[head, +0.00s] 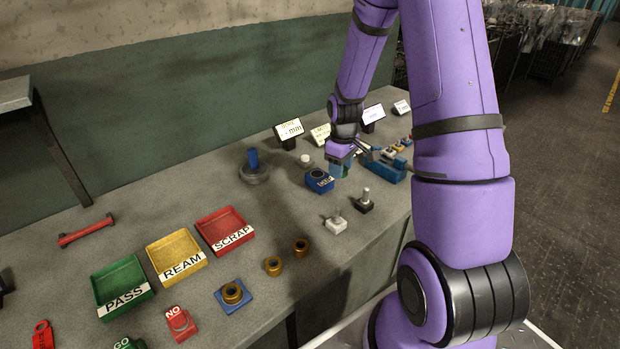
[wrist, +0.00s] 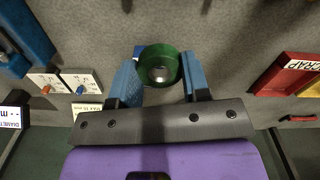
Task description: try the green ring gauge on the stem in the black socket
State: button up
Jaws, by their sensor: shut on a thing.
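My gripper (head: 341,166) is shut on the green ring gauge (wrist: 146,73), whose two sides sit between the blue fingers in the wrist view. The ring also shows as a small green patch (head: 337,173) under the gripper in the head view. It is held beside the blue block and behind the black socket; its exact height is hard to tell. The black socket (head: 364,208) stands on the bench with a grey stem (head: 366,193) upright in it, apart from the ring. I cannot identify the stem in the wrist view.
A white socket (head: 336,226) with a stem stands left of the black one. A blue block (head: 319,181) with a dark round top is close to the gripper. A blue rack (head: 388,169) lies to the right. Green, yellow and red trays (head: 226,229) stand to the left.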

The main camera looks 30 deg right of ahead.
jog(key=n, duration=0.2)
send_near(367, 189)
notch_tip(367, 189, down, 6)
jog(key=shift+r, duration=0.1)
jog(key=shift+f, duration=0.65)
jog(key=shift+f, duration=0.35)
jog(key=shift+r, duration=0.15)
dwell(1.4)
jog(key=shift+r, duration=2)
